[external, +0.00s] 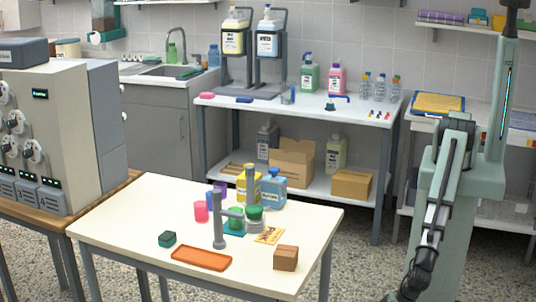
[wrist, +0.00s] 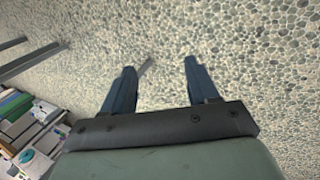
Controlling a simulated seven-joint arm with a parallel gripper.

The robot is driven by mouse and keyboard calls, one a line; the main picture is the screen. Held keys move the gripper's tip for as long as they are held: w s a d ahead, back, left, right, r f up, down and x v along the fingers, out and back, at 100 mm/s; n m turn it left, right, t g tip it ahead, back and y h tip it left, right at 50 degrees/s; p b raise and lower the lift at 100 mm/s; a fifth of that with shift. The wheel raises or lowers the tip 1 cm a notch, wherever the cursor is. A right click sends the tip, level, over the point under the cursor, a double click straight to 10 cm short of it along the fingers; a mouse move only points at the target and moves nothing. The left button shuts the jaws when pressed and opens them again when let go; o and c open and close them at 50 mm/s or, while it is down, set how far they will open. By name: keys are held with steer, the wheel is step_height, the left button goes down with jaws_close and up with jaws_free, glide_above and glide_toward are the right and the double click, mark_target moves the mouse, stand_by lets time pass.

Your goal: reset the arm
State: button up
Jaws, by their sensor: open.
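My arm stands at the right of the external view, folded downward. My gripper (external: 408,290) hangs low there, near the bottom edge and right of the white table, and its fingers are too small and dark to make out. In the wrist view my gripper (wrist: 158,68) shows two dark blue fingers set wide apart. The gripper is open, empty and away from the table.
A shelved bench (external: 300,108) stands behind. Floor is clear between table and arm.

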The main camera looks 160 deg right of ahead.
steer(key=s+a+f+g+y, duration=0.1)
steer(key=s+a, duration=0.3)
steer(key=s, duration=0.7)
steer(key=s+a+f+m+g+y, duration=0.1)
steer(key=s+a+f+g+y, duration=0.1)
steer(key=s, duration=1)
steer(key=s+a+f+m+g+y, duration=0.1)
steer(key=s+a+f+g, duration=0.2)
steer(key=s+a, duration=0.3)
steer(key=s+g, duration=0.1)
steer(key=s, duration=0.4)
steer(key=shift+s+a, duration=0.15)
steer(key=shift+a, duration=0.05)
